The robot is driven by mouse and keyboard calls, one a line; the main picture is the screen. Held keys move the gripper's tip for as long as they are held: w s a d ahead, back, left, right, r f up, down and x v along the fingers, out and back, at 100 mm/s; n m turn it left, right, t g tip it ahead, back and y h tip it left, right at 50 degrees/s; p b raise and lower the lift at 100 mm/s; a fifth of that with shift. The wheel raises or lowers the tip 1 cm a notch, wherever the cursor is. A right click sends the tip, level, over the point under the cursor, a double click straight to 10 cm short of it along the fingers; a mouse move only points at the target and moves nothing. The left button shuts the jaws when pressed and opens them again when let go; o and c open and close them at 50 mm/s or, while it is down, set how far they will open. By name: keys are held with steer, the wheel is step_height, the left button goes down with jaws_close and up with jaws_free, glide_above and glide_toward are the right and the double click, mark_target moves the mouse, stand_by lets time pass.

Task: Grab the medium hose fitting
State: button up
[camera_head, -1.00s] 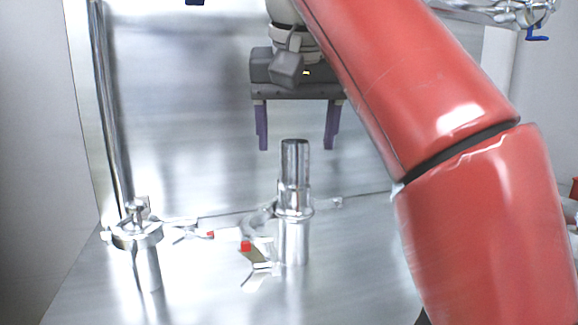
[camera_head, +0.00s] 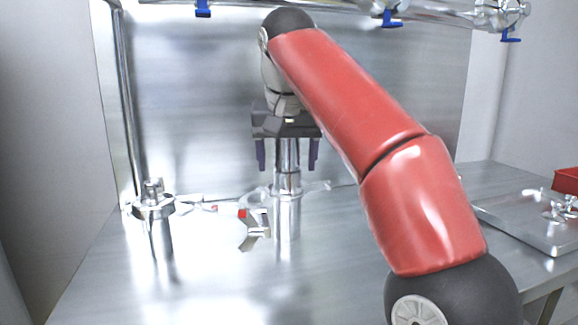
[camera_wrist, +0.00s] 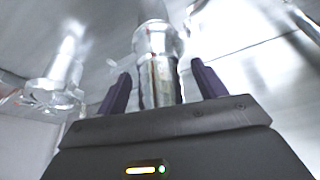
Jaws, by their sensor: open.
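The upright shiny metal hose fitting (camera_head: 288,182) stands on the steel table, with a collar partway up. My gripper (camera_head: 287,166) is open, with its purple fingers pointing down on either side of the fitting's upper part. In the wrist view the fitting (camera_wrist: 157,55) runs up between the two fingers of my gripper (camera_wrist: 160,85), with visible gaps on both sides. The jaws are not closed on it. I cannot tell from the pictures which fitting is the medium one.
A shorter metal fitting (camera_head: 154,206) stands at the left. A metal tray (camera_head: 535,222) is at the right. Pipes with blue valve handles (camera_head: 390,18) run along the top. The front table area is clear.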

steer(key=c, duration=1.4)
steer(key=shift+o, duration=0.2)
steer(key=shift+s+r, duration=0.15)
steer(key=shift+r, duration=0.05)
